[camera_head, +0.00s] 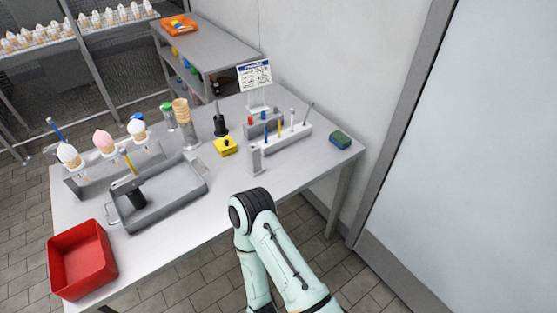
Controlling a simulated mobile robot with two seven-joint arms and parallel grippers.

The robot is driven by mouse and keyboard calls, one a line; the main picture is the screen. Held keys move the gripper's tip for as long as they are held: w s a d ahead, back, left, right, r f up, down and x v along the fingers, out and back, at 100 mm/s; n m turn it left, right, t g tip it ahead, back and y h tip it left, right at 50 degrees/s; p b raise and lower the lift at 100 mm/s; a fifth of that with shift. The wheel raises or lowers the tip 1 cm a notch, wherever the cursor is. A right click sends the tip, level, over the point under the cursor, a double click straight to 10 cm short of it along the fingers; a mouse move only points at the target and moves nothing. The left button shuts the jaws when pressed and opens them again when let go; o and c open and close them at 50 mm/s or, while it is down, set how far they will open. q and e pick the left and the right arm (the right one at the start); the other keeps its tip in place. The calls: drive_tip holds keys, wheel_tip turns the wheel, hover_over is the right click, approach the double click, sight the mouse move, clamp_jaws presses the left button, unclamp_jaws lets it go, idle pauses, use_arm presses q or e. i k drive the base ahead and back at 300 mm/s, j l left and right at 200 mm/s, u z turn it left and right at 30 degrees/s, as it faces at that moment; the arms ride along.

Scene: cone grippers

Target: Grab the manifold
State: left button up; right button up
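No part is clearly recognisable to me as the manifold. A grey rack (287,138) with several coloured upright sticks stands at the back right of the metal table (208,217). A small grey upright block (255,160) stands at its front left end. A yellow block (225,146) with a black knob sits left of it, and a black upright tool (219,122) stands behind. One of my arms comes in at the bottom, bent at a dark joint near the table's front edge. Neither gripper shows.
A grey tray (178,199) holds a black tool with a yellow handle. Ice-cream cones (104,143) stand in a holder behind it. Stacked cones (184,112), a green-blue sponge (340,139), and a red bin (82,259) at the front left also show. The table's front right is clear.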

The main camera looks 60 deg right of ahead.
sight(255, 168)
drive_tip(key=z, duration=1.65)
drive_tip(key=i+l+u, duration=0.1)
drive_tip(key=l+u, duration=0.65)
drive_tip(key=l, duration=0.2)
drive_tip(key=i, duration=0.05)
